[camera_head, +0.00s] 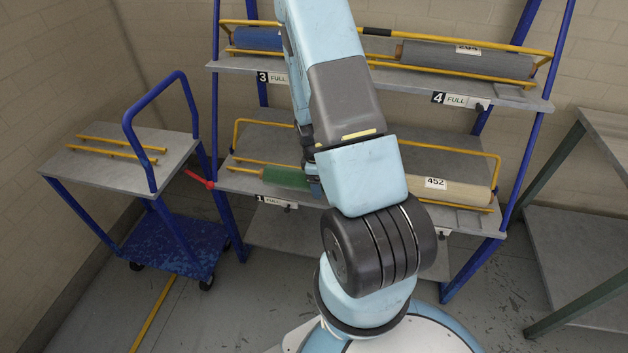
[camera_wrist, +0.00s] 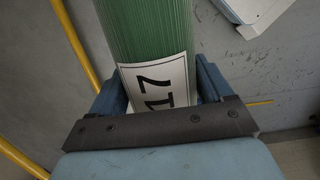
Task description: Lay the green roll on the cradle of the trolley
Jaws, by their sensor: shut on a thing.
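The green roll (camera_head: 287,178) is at the lower shelf's left slot, by the sign for 1, partly behind my arm in the head view. In the wrist view the green ribbed roll (camera_wrist: 148,30) lies between the jaws of my gripper (camera_wrist: 160,88), with a white label with black print near its end. My gripper is shut on it. I cannot tell whether the roll still touches the shelf. The trolley (camera_head: 95,168) stands at the left, with a grey top and blue frame. Its cradle, two parallel yellow rails (camera_head: 118,150), is empty.
The blue-framed rack holds a blue roll (camera_head: 258,39) and a grey roll (camera_head: 466,58) above, and a cream roll (camera_head: 450,192) at lower right. A red part (camera_head: 200,179) juts from the rack's left side. The trolley's blue handle (camera_head: 160,115) rises between trolley and rack.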

